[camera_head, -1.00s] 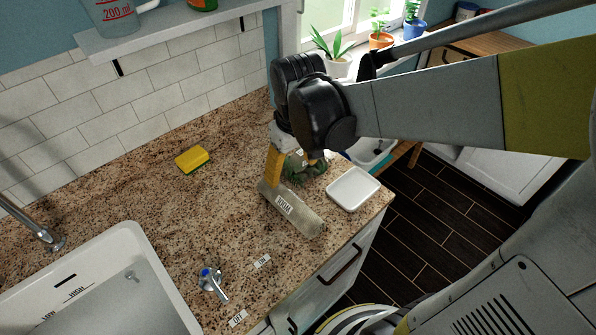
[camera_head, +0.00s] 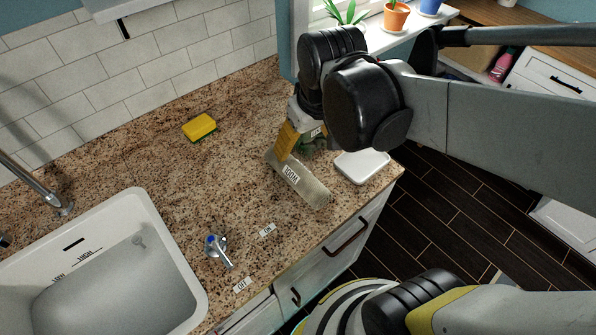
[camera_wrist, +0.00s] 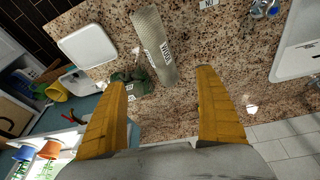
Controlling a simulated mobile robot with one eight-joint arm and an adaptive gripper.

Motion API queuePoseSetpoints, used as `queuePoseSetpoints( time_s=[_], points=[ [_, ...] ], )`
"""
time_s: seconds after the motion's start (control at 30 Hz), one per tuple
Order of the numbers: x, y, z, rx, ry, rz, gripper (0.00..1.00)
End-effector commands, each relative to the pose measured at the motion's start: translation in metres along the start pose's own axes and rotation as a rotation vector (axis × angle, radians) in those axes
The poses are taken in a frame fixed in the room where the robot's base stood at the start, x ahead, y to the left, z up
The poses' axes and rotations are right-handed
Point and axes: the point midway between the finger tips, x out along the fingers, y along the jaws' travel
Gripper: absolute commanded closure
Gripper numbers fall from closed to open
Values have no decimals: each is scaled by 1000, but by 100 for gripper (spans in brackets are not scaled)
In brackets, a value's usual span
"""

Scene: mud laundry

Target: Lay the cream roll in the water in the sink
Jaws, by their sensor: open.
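The cream roll (camera_head: 312,190), a pale cylinder with a white label, lies on the granite counter near its front edge. In the wrist view the roll (camera_wrist: 153,42) lies beyond the fingertips, slanting up and left. My gripper (camera_wrist: 162,80) is open, its two yellow fingers apart with nothing held between them. In the head view my gripper (camera_head: 287,145) is at the roll's upper left end, one finger partly overlapping it; contact cannot be told. The sink (camera_head: 168,243) is at lower left and holds greyish water (camera_head: 115,295).
A white tray (camera_head: 362,167) sits right of the roll, and a dark green object (camera_wrist: 134,83) lies beside it. A yellow sponge (camera_head: 200,126) is at the back. A blue-marked tap handle (camera_head: 216,248) stands between roll and sink; the faucet (camera_head: 42,190) is at left.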

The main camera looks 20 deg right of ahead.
Motion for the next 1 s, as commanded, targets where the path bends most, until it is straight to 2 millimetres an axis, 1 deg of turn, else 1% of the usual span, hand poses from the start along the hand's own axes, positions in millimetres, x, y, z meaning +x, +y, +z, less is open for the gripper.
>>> queuePoseSetpoints(
  time_s=[0.03, 0.1, 0.2, 0.3, 0.47, 0.73, 1.0],
  points=[
    [18, 1, -7, -25, -49, -8, 17],
    [37, 1, -13, -59, -117, -22, 17],
    [62, 2, -17, -101, -198, -42, 17],
    [81, 2, -19, -131, -256, -57, 17],
    [98, 2, -19, -153, -298, -70, 17],
    [140, 0, -6, -155, -301, -71, 17],
    [159, 1, -2, -154, -300, -71, 17]
  ],
)
